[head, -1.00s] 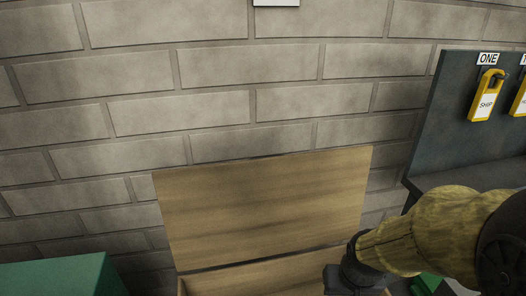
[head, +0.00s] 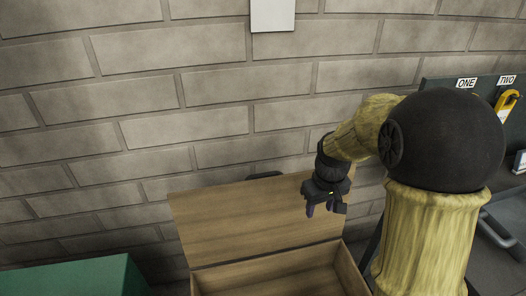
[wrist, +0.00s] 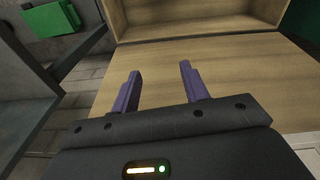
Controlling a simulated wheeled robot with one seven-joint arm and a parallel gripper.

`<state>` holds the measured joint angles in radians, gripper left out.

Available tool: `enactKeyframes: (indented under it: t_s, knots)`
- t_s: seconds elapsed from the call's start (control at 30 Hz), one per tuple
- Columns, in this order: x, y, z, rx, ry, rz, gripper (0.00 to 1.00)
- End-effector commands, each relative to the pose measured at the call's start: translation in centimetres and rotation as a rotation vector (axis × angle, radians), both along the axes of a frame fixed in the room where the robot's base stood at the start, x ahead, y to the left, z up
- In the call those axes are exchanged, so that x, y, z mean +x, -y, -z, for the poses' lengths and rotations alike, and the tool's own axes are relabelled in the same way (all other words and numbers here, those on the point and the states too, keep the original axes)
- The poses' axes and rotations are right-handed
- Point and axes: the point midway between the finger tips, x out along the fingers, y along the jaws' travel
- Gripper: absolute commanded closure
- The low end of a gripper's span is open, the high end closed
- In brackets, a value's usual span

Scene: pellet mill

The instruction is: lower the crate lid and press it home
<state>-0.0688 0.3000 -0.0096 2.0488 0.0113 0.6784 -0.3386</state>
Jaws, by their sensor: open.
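The wooden crate (head: 345,268) stands at the bottom of the head view with its open inside showing. Its wooden lid (head: 235,222) stands raised at the back of the crate, leaning toward the brick wall. My gripper (head: 326,210) is open and empty in front of the lid's upper right part in the head view. In the wrist view, my gripper's two purple fingers (wrist: 158,72) are spread apart, with the lid's plain wood (wrist: 235,70) beyond and right of them. The crate (wrist: 190,18) shows at the top there. I cannot tell whether a finger touches the lid.
A brick wall (head: 150,90) is close behind the lid. A green box (head: 75,275) stands left of the crate. A dark bar (head: 265,175) shows just behind the lid's top edge.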

Motion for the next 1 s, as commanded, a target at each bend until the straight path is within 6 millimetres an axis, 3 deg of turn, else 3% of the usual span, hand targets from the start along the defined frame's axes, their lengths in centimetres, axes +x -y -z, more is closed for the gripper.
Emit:
enactKeyframes:
  t_s: [0.03,0.1,0.3,0.5,0.8,1.0]
  knots:
    - [1.8,-0.6,-2.5,-0.005,-0.015,-0.051,0.55]
    - [4.0,-1.3,-4.2,-0.011,-0.038,-0.126,0.55]
    - [9.6,-3.7,-8.6,-0.024,-0.099,-0.344,0.55]
    - [14.1,-6.3,-11.7,-0.028,-0.158,-0.563,0.55]
    - [18.5,-10.6,-14.2,-0.015,-0.246,-0.898,0.55]
    - [19.6,-13.5,-15.5,0.005,-0.301,-1.125,0.55]
